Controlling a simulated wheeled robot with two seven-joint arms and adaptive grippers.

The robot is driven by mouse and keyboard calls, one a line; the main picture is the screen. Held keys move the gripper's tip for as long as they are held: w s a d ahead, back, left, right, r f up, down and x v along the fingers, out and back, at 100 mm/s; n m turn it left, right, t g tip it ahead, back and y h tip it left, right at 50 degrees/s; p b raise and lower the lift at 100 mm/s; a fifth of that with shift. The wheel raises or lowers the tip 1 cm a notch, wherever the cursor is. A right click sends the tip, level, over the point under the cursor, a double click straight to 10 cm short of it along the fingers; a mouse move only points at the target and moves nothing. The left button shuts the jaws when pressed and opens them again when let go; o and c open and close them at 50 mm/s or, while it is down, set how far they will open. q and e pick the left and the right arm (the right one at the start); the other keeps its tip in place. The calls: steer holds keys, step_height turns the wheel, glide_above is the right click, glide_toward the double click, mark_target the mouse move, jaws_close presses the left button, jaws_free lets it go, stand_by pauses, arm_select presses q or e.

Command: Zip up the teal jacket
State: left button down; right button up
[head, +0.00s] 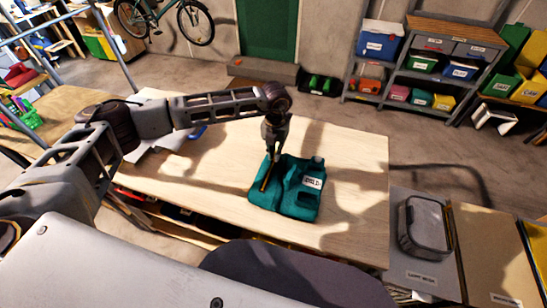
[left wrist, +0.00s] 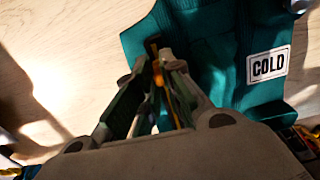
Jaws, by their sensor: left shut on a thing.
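The teal jacket (head: 298,200) lies folded on the wooden table, with a white label reading COLD (left wrist: 267,65) on its right part. A yellow zip line (head: 266,182) runs along its left part. My left gripper (head: 272,157) points down over the jacket's far left part. In the left wrist view the gripper (left wrist: 158,62) is shut on a small orange-yellow zip pull (left wrist: 158,78) at the jacket. The fingers hide most of the pull and the zip near it. My right gripper is not in view.
The pale wooden table (head: 350,160) is clear to the right of the jacket. A shelf (head: 430,75) with several bins stands at the back right. Something blue (head: 197,132) lies behind my left arm.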

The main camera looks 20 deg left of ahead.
arm_select(q)
steer(key=shift+w+b, duration=0.4)
steer(key=shift+w, duration=0.4)
steer(key=c, duration=1.5)
jaws_free()
steer(key=shift+r, duration=0.1)
steer(key=shift+r, duration=5.95)
